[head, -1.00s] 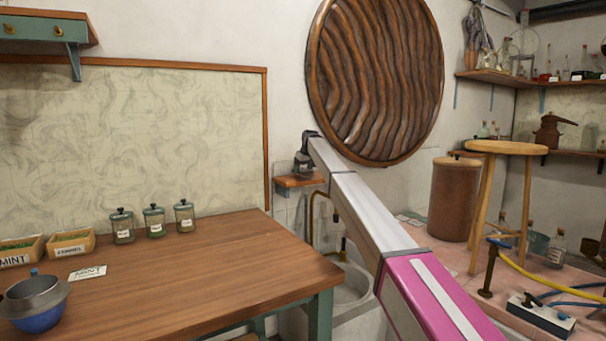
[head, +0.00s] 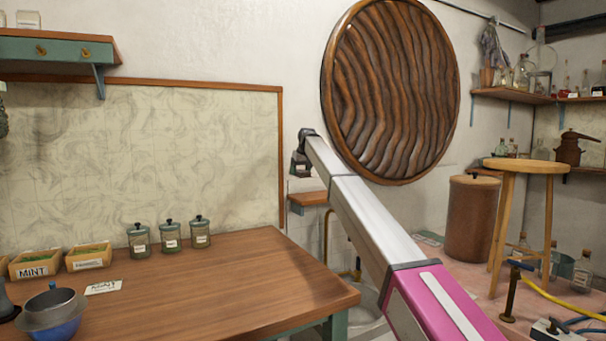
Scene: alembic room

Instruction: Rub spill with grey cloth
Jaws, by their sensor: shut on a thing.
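My gripper (head: 300,170) is small and far off at the end of my outstretched arm, in the middle of the head view. It hangs pointing down in front of the pale wall, just above and left of a small wooden wall shelf. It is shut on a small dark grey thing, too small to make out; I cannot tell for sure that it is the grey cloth. No spill shows in this view, and no other cloth.
A wooden table (head: 215,285) fills the lower left, with three lidded jars (head: 170,237), herb boxes (head: 88,257) and a bowl (head: 55,312). The small wall shelf (head: 308,199) is near my gripper. A stool (head: 527,168) and brown canister (head: 471,220) stand right.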

